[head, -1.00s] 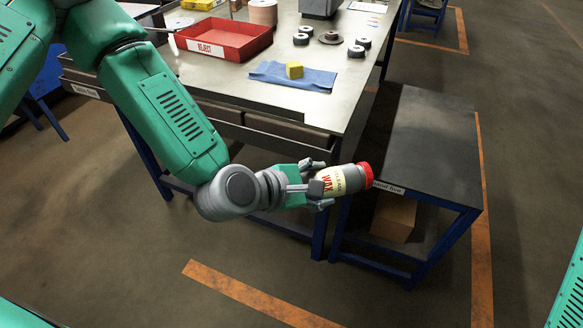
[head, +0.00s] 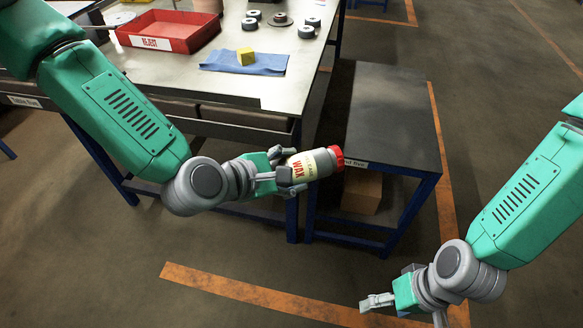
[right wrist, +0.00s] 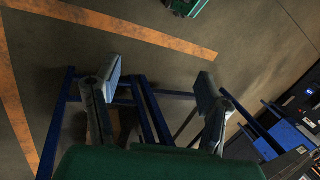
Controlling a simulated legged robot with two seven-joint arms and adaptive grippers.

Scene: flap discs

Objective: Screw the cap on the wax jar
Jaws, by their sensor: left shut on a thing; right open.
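The wax jar (head: 308,165) is a pale jar with a "WAX" label, lying on its side in the air in the head view. Its red cap (head: 337,158) sits at the jar's right end; I cannot tell how tightly it is on. My left gripper (head: 291,172) is shut around the jar's body, at the end away from the cap. My right gripper (head: 400,312) is at the lower right of the head view, open and empty, well apart from the jar. In the right wrist view its two fingers (right wrist: 158,92) stand wide apart with nothing between them.
A workbench (head: 275,95) holds a red reject tray (head: 160,45), a blue cloth (head: 222,64) with a yellow block (head: 246,56), and several discs. A low dark-topped table (head: 393,115) stands behind the jar, with a cardboard box (head: 362,192) beneath. The floor in front is clear.

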